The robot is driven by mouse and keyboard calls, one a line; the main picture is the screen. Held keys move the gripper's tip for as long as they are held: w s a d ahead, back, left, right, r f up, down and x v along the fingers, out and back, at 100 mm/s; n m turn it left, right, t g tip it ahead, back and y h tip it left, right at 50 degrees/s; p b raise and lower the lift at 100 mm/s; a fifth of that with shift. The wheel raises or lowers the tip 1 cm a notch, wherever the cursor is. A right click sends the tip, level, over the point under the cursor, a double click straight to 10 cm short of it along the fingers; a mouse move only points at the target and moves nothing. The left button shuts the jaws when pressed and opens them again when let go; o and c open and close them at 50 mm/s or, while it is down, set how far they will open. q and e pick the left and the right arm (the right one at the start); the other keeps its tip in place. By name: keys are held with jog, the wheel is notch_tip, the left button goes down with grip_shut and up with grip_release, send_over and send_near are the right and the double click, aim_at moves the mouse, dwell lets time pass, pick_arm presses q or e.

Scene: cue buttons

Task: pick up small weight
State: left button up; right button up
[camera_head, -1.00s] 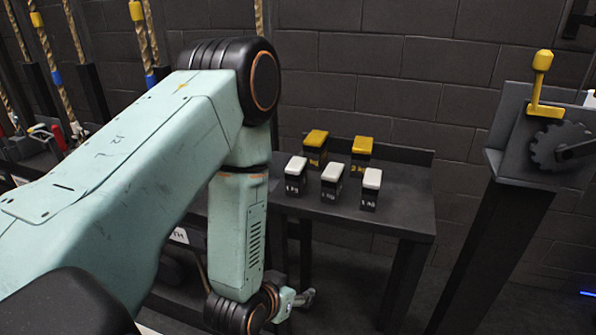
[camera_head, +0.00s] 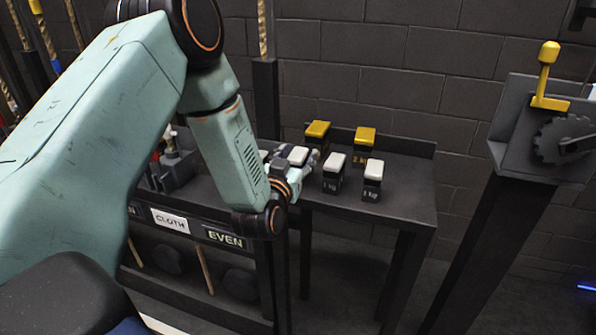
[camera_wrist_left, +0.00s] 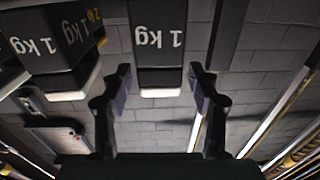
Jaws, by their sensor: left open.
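Small weights are dark blocks with white tops, marked 1 kg. One white-topped weight (camera_head: 298,155) stands just beyond my left gripper (camera_head: 300,172), which partly hides it in the head view. Two more, a middle one (camera_head: 334,172) and a right one (camera_head: 372,180), stand to its right. In the left wrist view, the picture is upside down, and a 1 kg weight (camera_wrist_left: 160,45) shows between the two spread fingers of my left gripper (camera_wrist_left: 160,85). The gripper is open and empty; I see no contact. My right gripper is not in view.
Two yellow-topped weights, one left (camera_head: 318,130) and one right (camera_head: 364,146), stand behind on the dark table (camera_head: 408,190). A stand with a yellow lever (camera_head: 545,75) is at right. The table's right end is clear. Signs reading CLOTH (camera_head: 170,220) and EVEN (camera_head: 225,238) are below left.

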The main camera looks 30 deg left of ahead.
pick_arm(q)
jog(key=shift+w, duration=0.45)
jog(key=shift+w+a+f, duration=0.1)
jog(key=shift+w+a, duration=0.1)
jog(key=shift+a, duration=0.05)
jog(key=shift+s+d, duration=0.1)
jog(key=shift+s, duration=0.05)
jog(key=shift+c, duration=1.3)
jog(key=c, duration=0.5)
grip_shut()
jog(key=shift+w+r, duration=0.2)
jog(key=shift+r, duration=0.05)
